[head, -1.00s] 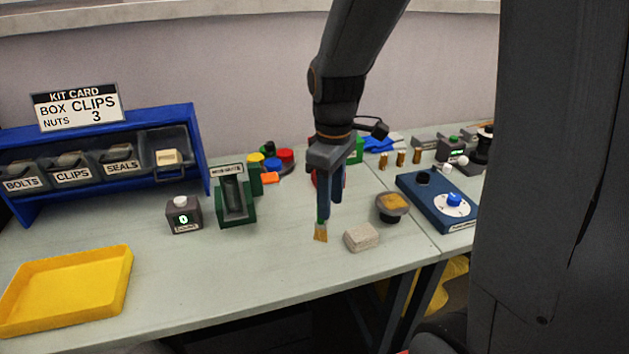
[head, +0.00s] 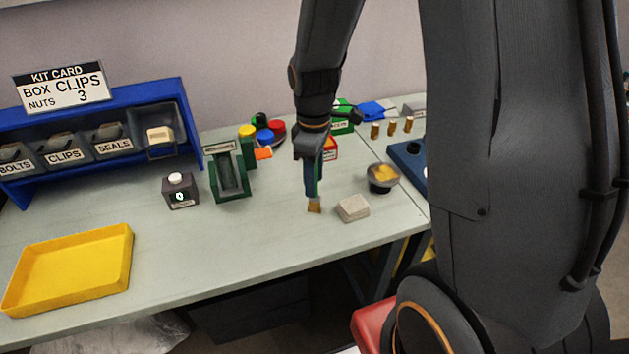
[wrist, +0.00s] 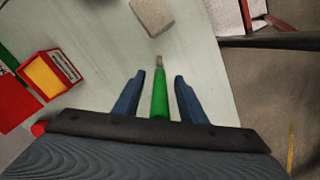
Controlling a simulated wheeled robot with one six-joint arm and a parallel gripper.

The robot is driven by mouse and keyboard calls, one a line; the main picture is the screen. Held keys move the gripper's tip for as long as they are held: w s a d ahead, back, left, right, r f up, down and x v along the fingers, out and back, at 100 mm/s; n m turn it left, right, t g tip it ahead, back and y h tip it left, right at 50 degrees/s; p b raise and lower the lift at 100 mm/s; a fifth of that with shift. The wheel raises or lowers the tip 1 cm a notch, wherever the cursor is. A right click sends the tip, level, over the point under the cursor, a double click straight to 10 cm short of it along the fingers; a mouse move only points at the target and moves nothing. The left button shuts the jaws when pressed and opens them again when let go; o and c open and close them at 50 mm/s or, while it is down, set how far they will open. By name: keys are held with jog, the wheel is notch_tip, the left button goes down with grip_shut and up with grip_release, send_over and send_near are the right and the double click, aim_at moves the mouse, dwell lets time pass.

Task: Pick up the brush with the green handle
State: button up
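The brush with the green handle (wrist: 159,97) is between the two blue fingers of my gripper (wrist: 159,79) in the wrist view. A gap shows on each side of the handle, so the gripper looks open around it. In the head view, the brush's tan bristles (head: 314,207) show just below my gripper (head: 313,192), at the worktable (head: 260,235). The fingers hide most of the handle there. I cannot tell how far above the tabletop the fingertips are.
A pale block (head: 352,208) lies just right of the brush. A bowl with yellow contents (head: 383,177) stands behind it. A green holder (head: 229,178) and a grey counter box (head: 180,191) stand to the left. A yellow tray (head: 70,268) is at front left.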

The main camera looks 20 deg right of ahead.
jog(key=shift+f, duration=0.7)
grip_shut()
jog(key=shift+r, duration=0.1)
notch_tip(320, 180, up, 10)
jog(key=shift+f+b, duration=0.1)
jog(key=shift+b, duration=1)
